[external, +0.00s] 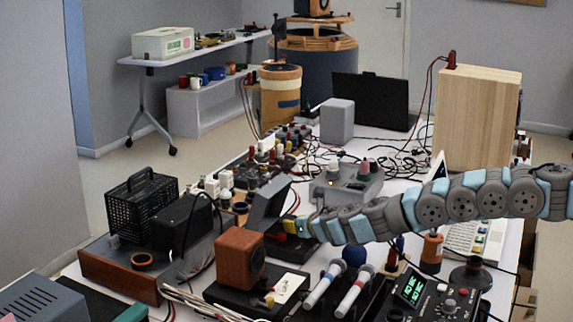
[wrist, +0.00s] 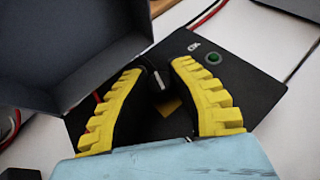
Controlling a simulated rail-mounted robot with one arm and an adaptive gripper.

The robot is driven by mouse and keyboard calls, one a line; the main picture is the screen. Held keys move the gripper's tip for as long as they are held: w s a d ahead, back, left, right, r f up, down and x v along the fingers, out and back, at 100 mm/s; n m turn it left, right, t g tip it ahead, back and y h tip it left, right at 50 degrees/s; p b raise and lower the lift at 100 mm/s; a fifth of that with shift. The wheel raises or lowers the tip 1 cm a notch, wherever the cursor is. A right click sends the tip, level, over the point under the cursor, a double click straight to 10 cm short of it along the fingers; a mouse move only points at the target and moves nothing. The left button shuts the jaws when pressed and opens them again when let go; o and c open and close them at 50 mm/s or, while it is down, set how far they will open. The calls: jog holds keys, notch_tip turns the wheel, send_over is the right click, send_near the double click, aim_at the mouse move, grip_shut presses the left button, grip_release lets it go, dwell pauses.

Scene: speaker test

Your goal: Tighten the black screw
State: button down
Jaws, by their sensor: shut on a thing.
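The black screw (wrist: 156,78) shows in the wrist view as a dark knob with a pale line on its top. It stands on a black panel (wrist: 228,90). The yellow fingers of my gripper (wrist: 158,70) are on either side of it and shut on it. In the external view my gripper (external: 292,227) reaches in from the right over the table, and its fingertips are small there. The screw cannot be made out in the external view.
A dark raised lid (wrist: 70,45) stands close to the left finger. A green button (wrist: 212,58) is on the panel. In the external view a wooden speaker (external: 240,257) stands in front, and a grey device (external: 345,185) lies behind. Cables and parts crowd the table.

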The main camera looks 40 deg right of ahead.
jog(key=shift+m+h+b, duration=0.3)
jog(key=shift+b, duration=0.55)
jog(key=c, duration=0.9)
grip_release()
jog(key=shift+d, duration=0.1)
jog(key=shift+s+r, duration=0.2)
jog(key=shift+s+r, duration=0.2)
jog(key=shift+s, duration=0.05)
jog(key=shift+s+a+r, duration=0.1)
jog(key=shift+s+a, duration=0.3)
jog(key=shift+s, duration=0.45)
jog(key=shift+v, duration=2.3)
jog(key=shift+r, duration=0.1)
